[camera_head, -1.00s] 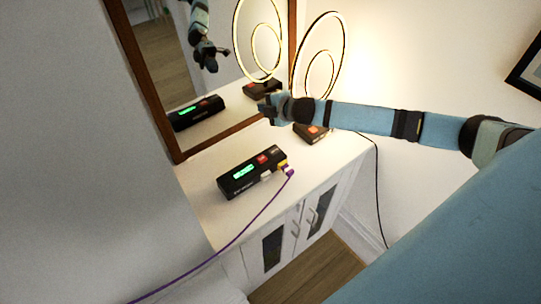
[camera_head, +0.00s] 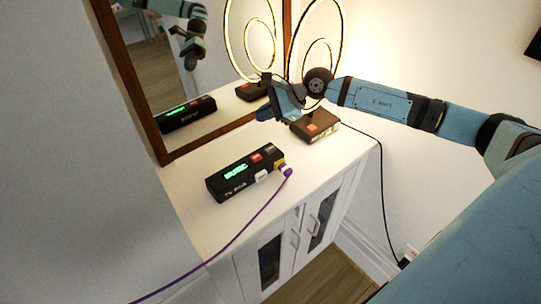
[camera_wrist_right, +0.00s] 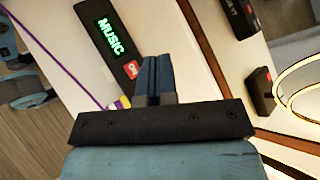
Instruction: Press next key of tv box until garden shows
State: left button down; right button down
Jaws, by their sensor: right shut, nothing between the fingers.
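The tv box (camera_head: 240,176) is a black box on the white cabinet, with a green display, a red key (camera_head: 256,158) and a dark key (camera_head: 269,150) on top. In the right wrist view the tv box (camera_wrist_right: 103,14) display reads MUSIC, and a red key (camera_wrist_right: 130,69) marked ON shows close to the fingers. My right gripper (camera_head: 266,97) is shut and empty, in the air above the cabinet behind the tv box, apart from it. In the right wrist view its fingers (camera_wrist_right: 153,75) are together and hide the area beside the red key. My left gripper is not in view.
A purple cable (camera_head: 247,224) plugs into the tv box. A lamp with glowing rings (camera_head: 288,50) stands on a brown base (camera_head: 314,125) with a red key. A wood-framed mirror (camera_head: 160,75) stands behind. The cabinet top (camera_head: 200,208) is otherwise clear.

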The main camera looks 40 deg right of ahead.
aim_at(271, 150)
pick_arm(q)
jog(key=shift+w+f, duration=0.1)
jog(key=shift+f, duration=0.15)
pick_arm(e)
jog(key=shift+d+f+n+h, duration=0.35)
jog(key=shift+d+n+h, duration=0.1)
jog(key=shift+d, duration=0.1)
jog(key=shift+d+f+n+h, duration=0.35)
jog(key=shift+d+h, duration=0.1)
jog(key=shift+d, duration=0.1)
pick_arm(q)
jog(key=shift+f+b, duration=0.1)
jog(key=shift+b, duration=0.2)
